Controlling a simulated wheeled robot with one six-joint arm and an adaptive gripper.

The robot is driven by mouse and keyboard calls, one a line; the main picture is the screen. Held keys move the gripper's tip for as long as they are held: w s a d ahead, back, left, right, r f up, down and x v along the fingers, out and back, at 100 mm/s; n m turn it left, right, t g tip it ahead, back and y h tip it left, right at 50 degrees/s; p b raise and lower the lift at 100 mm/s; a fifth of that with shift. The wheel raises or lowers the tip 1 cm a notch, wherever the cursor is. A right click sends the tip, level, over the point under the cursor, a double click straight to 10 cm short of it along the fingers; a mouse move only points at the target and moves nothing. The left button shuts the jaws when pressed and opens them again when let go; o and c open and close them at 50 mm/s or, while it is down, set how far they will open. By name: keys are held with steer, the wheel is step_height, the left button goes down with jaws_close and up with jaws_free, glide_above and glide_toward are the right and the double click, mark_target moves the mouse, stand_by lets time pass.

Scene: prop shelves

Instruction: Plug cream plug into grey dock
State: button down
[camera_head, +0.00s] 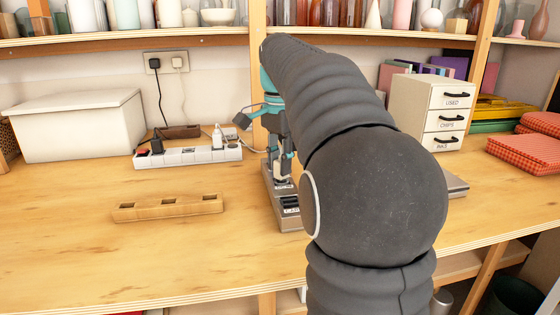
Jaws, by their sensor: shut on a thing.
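My gripper (283,158) is at the middle of the table, partly hidden behind my own arm. It points down and is shut on a small pale piece, which looks like the cream plug (284,170). The grey dock (290,217) lies on the table directly below, a long block with dark slots and small labels. The plug is over or at the dock's middle part; I cannot tell whether it touches or enters a slot. My arm covers the dock's right side.
A white power strip (190,156) with plugs and cords lies left of the dock. A wooden block with slots (168,207) lies in front of it. A white box (80,122) stands at the back left, a drawer unit (440,110) at the right. The front left table is clear.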

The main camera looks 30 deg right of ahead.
steer(key=shift+f, duration=0.45)
stand_by(1.4)
steer(key=c, duration=0.9)
jaws_free()
steer(key=shift+o, duration=0.2)
steer(key=shift+r, duration=0.1)
step_height(320, 180, up, 12)
steer(key=shift+f, duration=0.1)
